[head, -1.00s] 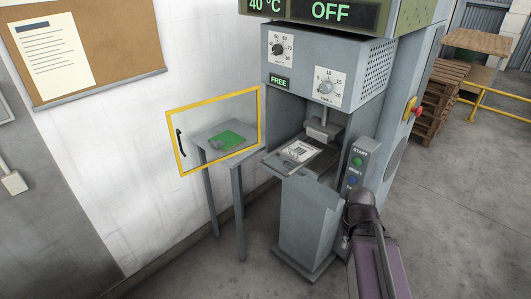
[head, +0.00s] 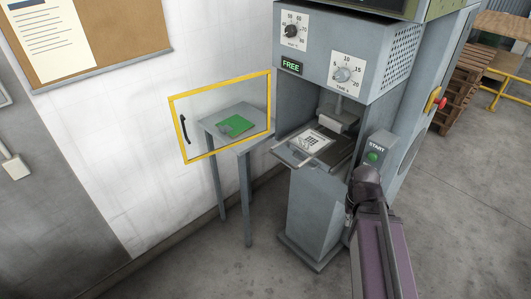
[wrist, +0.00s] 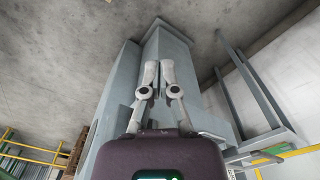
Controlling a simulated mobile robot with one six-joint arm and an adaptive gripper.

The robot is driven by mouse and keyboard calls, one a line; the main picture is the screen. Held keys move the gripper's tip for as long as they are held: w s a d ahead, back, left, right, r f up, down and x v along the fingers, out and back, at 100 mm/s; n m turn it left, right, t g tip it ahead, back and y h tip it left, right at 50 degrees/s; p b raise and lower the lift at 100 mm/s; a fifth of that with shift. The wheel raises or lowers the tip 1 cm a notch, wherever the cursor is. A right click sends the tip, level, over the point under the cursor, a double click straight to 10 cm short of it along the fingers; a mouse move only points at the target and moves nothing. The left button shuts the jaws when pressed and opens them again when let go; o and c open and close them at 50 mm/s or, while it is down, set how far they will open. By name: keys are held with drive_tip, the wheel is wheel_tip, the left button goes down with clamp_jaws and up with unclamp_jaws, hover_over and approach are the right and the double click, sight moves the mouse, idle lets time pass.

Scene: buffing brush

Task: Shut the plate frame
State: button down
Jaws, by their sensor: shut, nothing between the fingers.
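In the head view a flat plate with a white printed sheet (head: 313,141) lies in the machine's opening. A thin frame edge (head: 290,157) juts out at its front left; I cannot tell how far it stands open. In the head view my arm hides the gripper.
The grey press machine (head: 320,205) has two dials and a START button box (head: 375,147) beside my arm. A small side table (head: 209,122) with a green item (head: 236,126) stands behind the door. Open floor lies right; pallets (head: 457,80) stand farther back.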

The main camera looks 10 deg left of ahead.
drive_tip(key=shift+w, duration=0.1)
drive_tip(key=w+a+r+n+t+h, duration=0.2)
drive_tip(key=w+a+n+h, duration=0.3)
drive_tip(key=w+a+n, duration=1.05)
drive_tip(key=w+a+r+n+t+h, duration=0.1)
drive_tip(key=a+n, duration=0.4)
drive_tip(key=a, duration=0.7)
drive_tip(key=w+a+r+n+t+h, duration=0.1)
drive_tip(key=a+r+n+t, duration=0.2)
drive_tip(key=a, duration=0.9)
drive_tip(key=n, duration=0.2)
drive_tip(key=shift+w+a+r+n+t+h, duration=0.3)
drive_tip(key=shift+w+r+n, duration=0.05)
drive_tip(key=shift+w, duration=0.05)
drive_tip(key=shift+d+f, duration=0.1)
